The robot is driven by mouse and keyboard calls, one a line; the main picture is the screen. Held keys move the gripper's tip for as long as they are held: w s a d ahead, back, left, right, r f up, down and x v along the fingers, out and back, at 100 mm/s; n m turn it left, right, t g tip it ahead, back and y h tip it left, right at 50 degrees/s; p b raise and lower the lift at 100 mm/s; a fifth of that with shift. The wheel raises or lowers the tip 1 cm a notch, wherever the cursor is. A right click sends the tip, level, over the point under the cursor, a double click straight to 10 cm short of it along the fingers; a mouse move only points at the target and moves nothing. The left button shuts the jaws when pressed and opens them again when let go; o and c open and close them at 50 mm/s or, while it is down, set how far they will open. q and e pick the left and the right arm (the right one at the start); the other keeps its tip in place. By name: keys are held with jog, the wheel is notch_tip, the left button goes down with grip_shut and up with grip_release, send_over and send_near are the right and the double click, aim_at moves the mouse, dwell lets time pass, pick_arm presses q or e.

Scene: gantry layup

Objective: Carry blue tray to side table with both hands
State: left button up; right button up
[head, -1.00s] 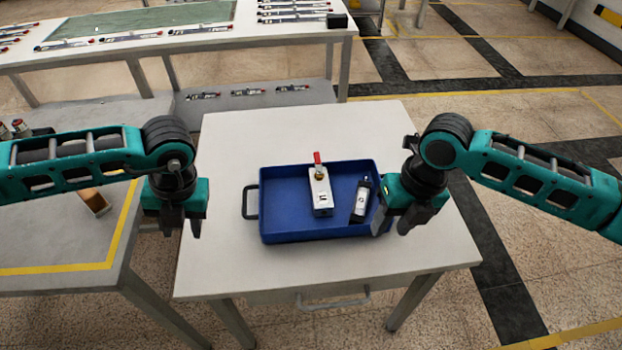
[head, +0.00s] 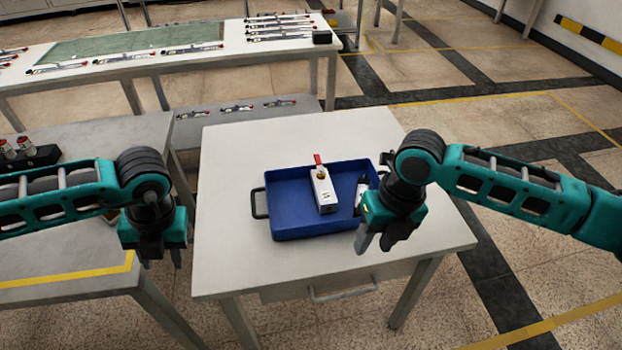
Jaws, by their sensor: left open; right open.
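The blue tray (head: 290,223) sits flat on a small white table (head: 235,150). Its black left handle (head: 254,203) is visible; its right end is hidden behind my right gripper. Inside the tray lie a white box with a red-tipped valve (head: 322,190) and a dark bottle with a white label (head: 361,190), partly covered by my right gripper. My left gripper (head: 160,262) is open and empty, left of the tray and clear of it, beyond the table's left edge. My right gripper (head: 374,240) is open and empty at the tray's right front corner; I cannot tell if it touches.
A long workbench (head: 285,60) with a green mat (head: 135,40) and several slim parts stands at the back. Another table with yellow tape (head: 65,277) is at the left, holding a dark block of cylinders (head: 28,157). White tabletop around the tray is free.

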pick_arm(q)
jog(key=shift+s+a, duration=0.25)
jog(key=shift+a, duration=0.05)
pick_arm(e)
notch_tip(320, 180, up, 12)
jog(key=d, duration=0.2)
dwell(0.4)
